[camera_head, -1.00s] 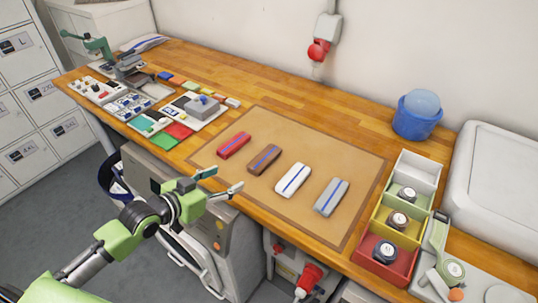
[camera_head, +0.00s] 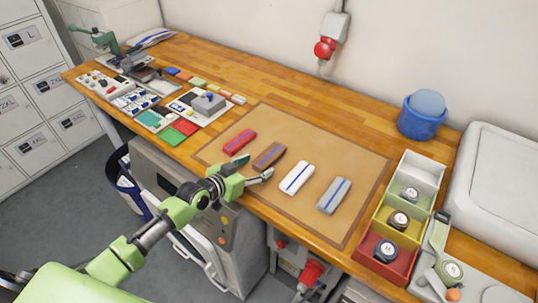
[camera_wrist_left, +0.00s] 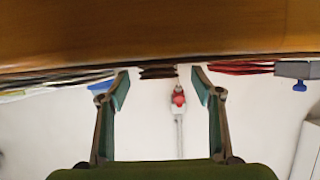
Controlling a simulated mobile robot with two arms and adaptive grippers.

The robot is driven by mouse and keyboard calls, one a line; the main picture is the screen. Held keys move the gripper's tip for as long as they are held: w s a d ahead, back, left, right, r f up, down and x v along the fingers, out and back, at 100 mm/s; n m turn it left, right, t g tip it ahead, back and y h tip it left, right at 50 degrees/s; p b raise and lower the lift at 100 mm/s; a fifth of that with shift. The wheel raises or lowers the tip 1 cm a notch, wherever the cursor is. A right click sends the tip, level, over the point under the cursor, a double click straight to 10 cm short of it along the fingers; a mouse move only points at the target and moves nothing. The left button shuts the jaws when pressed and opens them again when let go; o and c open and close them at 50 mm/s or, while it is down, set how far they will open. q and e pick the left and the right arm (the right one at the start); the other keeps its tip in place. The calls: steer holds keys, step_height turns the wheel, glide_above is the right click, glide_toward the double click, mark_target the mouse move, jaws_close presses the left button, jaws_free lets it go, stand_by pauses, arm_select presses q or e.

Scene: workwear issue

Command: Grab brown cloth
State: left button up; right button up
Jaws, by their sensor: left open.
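The brown cloth (camera_head: 269,155) is a folded bundle with a blue stripe, lying on the tan mat (camera_head: 318,147) between the red cloth (camera_head: 239,141) and the white cloth (camera_head: 297,177). My left gripper (camera_head: 254,168) is open and empty, its fingers pointing at the near end of the brown cloth, apart from it as far as I can tell. In the left wrist view, which looks upside down, the brown cloth (camera_wrist_left: 158,72) shows end-on between the spread fingertips (camera_wrist_left: 159,84). My right gripper is out of view.
A grey cloth (camera_head: 333,195) lies to the right on the mat. Farther right are coloured bins (camera_head: 388,254) with round items and a blue bucket (camera_head: 421,118). Trays and a grey box (camera_head: 208,101) crowd the left. The mat behind the cloths is clear.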

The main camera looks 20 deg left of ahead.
arm_select(q)
steer(key=shift+w+d+f, duration=0.1)
steer(key=shift+w+f, duration=0.05)
steer(key=shift+w, duration=0.1)
steer(key=shift+c, duration=0.4)
steer(key=c, duration=1.1)
